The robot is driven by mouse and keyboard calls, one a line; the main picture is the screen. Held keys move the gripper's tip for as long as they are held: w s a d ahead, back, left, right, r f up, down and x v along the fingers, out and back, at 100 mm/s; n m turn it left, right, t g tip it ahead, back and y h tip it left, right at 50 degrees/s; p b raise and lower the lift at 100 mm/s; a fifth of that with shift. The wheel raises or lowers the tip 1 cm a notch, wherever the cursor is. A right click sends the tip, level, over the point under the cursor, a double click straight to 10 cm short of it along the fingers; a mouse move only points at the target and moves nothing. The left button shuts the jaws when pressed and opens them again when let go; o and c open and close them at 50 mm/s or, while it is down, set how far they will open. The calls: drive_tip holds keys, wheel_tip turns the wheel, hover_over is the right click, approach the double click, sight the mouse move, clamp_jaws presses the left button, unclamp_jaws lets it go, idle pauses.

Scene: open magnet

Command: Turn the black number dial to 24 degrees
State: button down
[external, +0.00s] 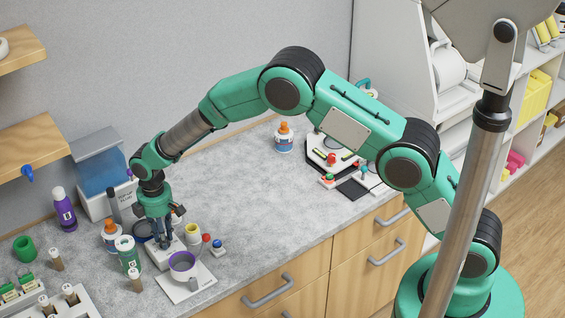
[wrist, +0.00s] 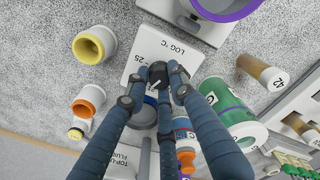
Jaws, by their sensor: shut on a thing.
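The black number dial (wrist: 158,72) sits on a white box (wrist: 150,38) marked "LOG °C" and "25" in the wrist view. A short white line shows on the dial. My gripper (wrist: 158,84) has its blue-grey fingers closed around the dial, and they hide part of it. I cannot read an exact setting. In the external view my gripper (external: 164,242) points down at the white box (external: 160,258) near the counter's front edge. The dial is hidden there behind the fingers.
A purple-rimmed cup (external: 183,262) stands close in front of the box. A yellow cup (external: 192,232) is to its right. The counter's middle (external: 240,180) is clear.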

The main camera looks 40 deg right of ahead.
drive_tip(key=m+b, duration=0.1)
drive_tip(key=m, duration=0.4)
drive_tip(key=shift+f+m, duration=0.1)
drive_tip(key=shift+m, duration=0.2)
drive_tip(key=m, duration=0.4)
drive_tip(key=shift+m+b, duration=0.35)
drive_tip(key=shift+m, duration=0.05)
drive_tip(key=c, duration=1.5)
unclamp_jaws()
wheel_tip(320, 180, up, 12)
drive_tip(key=shift+r, duration=0.1)
